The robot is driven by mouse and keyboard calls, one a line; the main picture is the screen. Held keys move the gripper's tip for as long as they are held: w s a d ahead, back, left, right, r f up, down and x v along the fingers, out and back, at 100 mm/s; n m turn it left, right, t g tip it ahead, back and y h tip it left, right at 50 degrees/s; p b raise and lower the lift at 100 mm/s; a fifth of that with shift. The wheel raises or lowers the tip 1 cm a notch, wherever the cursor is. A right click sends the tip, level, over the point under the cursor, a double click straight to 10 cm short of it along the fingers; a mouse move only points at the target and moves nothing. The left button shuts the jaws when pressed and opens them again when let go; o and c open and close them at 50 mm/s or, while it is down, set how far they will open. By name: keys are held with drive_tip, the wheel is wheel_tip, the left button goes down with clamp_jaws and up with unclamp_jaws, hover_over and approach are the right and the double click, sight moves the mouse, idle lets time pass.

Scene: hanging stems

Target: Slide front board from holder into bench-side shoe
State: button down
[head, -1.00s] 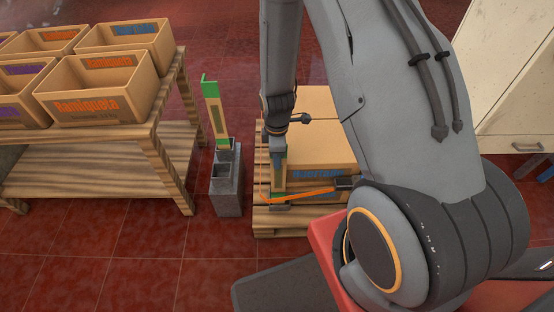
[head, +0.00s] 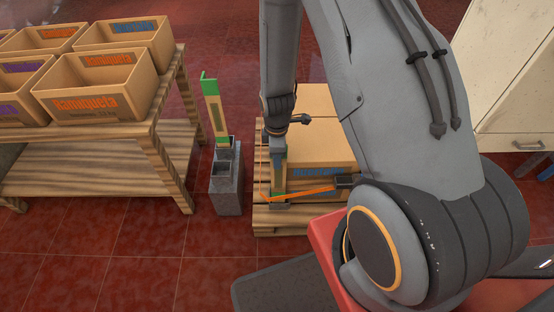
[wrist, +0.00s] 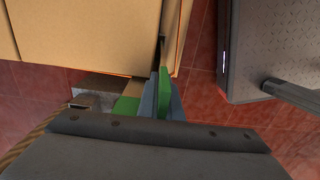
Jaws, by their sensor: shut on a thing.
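My gripper (head: 278,150) is shut on a tan board with green ends (head: 278,178), which stands upright at the front left of the pallet. In the wrist view the green end of this board (wrist: 163,97) shows between the two blue-grey fingers. The board's foot is at a small grey holder (head: 280,204); I cannot tell how deep it sits. The grey bench-side shoe (head: 226,196) stands on the floor between bench and pallet. Its front opening looks empty. A second tan board with green ends (head: 215,115) stands, leaning slightly, in its rear part.
The wooden bench (head: 161,136) at the left carries several cardboard boxes (head: 98,88). Cardboard boxes (head: 325,150) stand on the pallet (head: 258,213) beside my gripper. An orange strip (head: 305,192) crosses low in front. Red tiled floor (head: 130,245) lies clear in front of the bench.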

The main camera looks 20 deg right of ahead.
drive_tip(key=c, duration=1.9)
unclamp_jaws()
drive_tip(key=shift+o, duration=0.2)
drive_tip(key=shift+r+p, duration=0.45)
drive_tip(key=shift+r, duration=3.45)
drive_tip(key=shift+r, duration=0.1)
drive_tip(key=s+r+m+t, duration=0.1)
drive_tip(key=s+r+m, duration=0.3)
drive_tip(key=r+m, duration=0.5)
drive_tip(key=s+r+m+t, duration=0.2)
drive_tip(key=s+r+m, duration=0.25)
drive_tip(key=r, duration=0.85)
drive_tip(key=s+a+r+g, duration=0.35)
drive_tip(key=s+r, duration=0.25)
drive_tip(key=s, duration=0.2)
drive_tip(key=s+d+r+p, duration=0.1)
drive_tip(key=d+r+p, duration=0.2)
drive_tip(key=p, duration=0.9)
wheel_tip(320, 180, up, 3)
drive_tip(key=shift+f+m, duration=0.1)
drive_tip(key=shift+m, duration=0.35)
